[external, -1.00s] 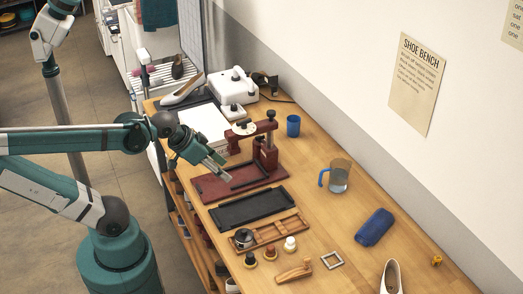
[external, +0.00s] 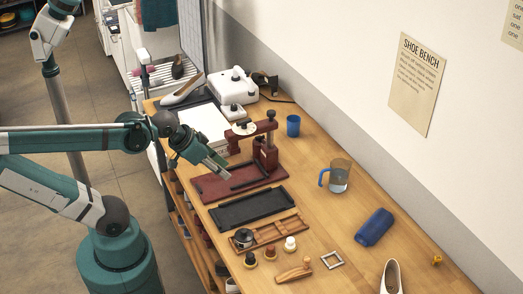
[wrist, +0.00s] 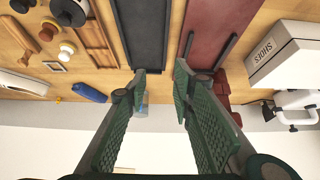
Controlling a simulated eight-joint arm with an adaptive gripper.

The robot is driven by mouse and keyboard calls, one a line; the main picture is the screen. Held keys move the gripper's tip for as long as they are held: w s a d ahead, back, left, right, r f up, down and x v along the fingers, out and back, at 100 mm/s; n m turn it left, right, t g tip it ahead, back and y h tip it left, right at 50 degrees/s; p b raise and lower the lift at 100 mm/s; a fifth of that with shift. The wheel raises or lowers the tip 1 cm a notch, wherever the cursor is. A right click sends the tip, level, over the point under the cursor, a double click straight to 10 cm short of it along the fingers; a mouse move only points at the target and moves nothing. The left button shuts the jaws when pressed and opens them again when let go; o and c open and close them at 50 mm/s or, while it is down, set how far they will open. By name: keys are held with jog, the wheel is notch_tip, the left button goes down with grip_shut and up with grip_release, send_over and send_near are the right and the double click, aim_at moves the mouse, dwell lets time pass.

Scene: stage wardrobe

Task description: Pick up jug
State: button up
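The jug (external: 340,176) is clear grey with a blue handle on its left side. It stands upright on the wooden bench, right of the middle, towards the wall. My gripper (external: 218,165) is above the dark red tray, left of the jug and well apart from it. In the wrist view my gripper (wrist: 160,72) has its two green fingers spread with nothing between them. A small bluish patch (wrist: 142,108) beside the left finger there may be the jug, mostly hidden.
A dark red stand (external: 265,155) rises beside my gripper. A black tray (external: 232,212) and several small tools lie nearer. Bare wood surrounds the jug.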

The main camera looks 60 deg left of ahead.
jog(key=w+r+n+g+y+p, duration=0.15)
jog(key=w+n+y, duration=0.25)
jog(key=w, duration=1.1)
jog(key=n+g+y+p, duration=0.1)
jog(key=n+y+p, duration=0.3)
jog(key=n+y, duration=0.45)
send_near(333, 178)
jog(key=shift+n, duration=0.25)
jog(key=s+a, duration=0.1)
jog(key=s, duration=0.1)
jog(key=s+a+f, duration=0.1)
jog(key=s+a, duration=0.1)
jog(key=shift+a+f, duration=0.15)
jog(key=shift+f, duration=0.1)
jog(key=shift+d+f+n, duration=0.3)
jog(key=shift+d+f, duration=0.3)
jog(key=shift+d, duration=0.05)
jog(key=shift+x, duration=1.35)
